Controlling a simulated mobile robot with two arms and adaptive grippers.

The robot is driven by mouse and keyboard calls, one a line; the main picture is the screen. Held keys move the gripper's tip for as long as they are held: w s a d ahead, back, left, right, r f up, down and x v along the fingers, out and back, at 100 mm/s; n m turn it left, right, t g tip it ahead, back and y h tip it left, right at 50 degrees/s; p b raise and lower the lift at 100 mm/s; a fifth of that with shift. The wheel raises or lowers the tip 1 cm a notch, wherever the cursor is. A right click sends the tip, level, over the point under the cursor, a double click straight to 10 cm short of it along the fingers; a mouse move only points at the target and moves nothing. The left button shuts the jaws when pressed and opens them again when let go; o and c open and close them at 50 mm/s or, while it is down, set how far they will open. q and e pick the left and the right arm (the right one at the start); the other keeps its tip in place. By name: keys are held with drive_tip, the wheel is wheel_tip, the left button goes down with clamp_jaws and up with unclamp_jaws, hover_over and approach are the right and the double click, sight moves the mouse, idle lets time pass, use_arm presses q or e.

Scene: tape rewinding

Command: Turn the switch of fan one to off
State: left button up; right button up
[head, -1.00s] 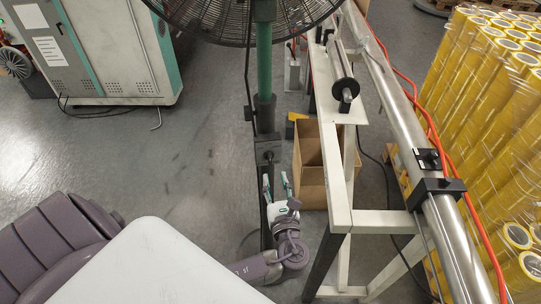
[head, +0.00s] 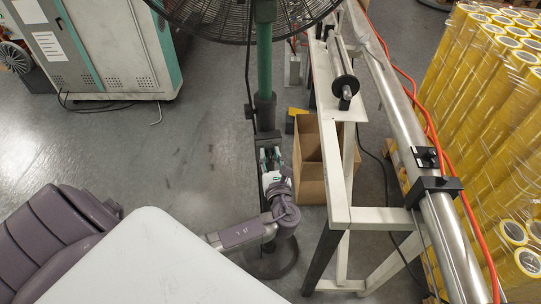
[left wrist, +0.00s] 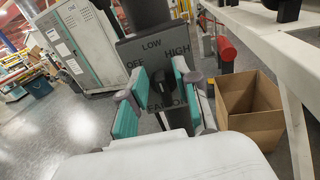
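Fan one's wire cage (head: 235,22) shows at the top of the head view, on a green and black pole (head: 265,60). In the left wrist view a grey switch panel (left wrist: 152,54) on the fan's post carries the words OFF, LOW and HIGH, and a lower word partly hidden. Its black knob (left wrist: 171,88) sits at the panel's middle; its exact pointing is hard to tell. My left gripper (head: 270,156) is at the pole's lower part. Its teal-padded fingers are apart, on either side of the knob in the wrist view; contact is unclear. My right gripper is out of view.
An open cardboard box (head: 309,165) stands just right of the pole, beside a white metal frame (head: 338,190) with a steel roller (head: 418,170). Yellow tape rolls (head: 480,90) are stacked at right. A grey cabinet (head: 95,50) stands back left. The floor between is clear.

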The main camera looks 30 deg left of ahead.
use_arm(q)
clamp_jaws()
drive_tip(key=shift+n, duration=0.4)
drive_tip(key=shift+s+f+n+b, duration=0.1)
drive_tip(key=shift+n+b, duration=0.4)
drive_tip(key=shift+b, duration=0.05)
drive_tip(key=n+b, duration=0.2)
drive_tip(key=n, duration=0.1)
drive_tip(key=shift+s+a+f, duration=0.1)
drive_tip(key=shift+a, duration=0.1)
drive_tip(key=shift+s+a+n+b, duration=0.15)
drive_tip(key=shift+n+b, duration=0.8)
drive_tip(key=shift+n, duration=0.65)
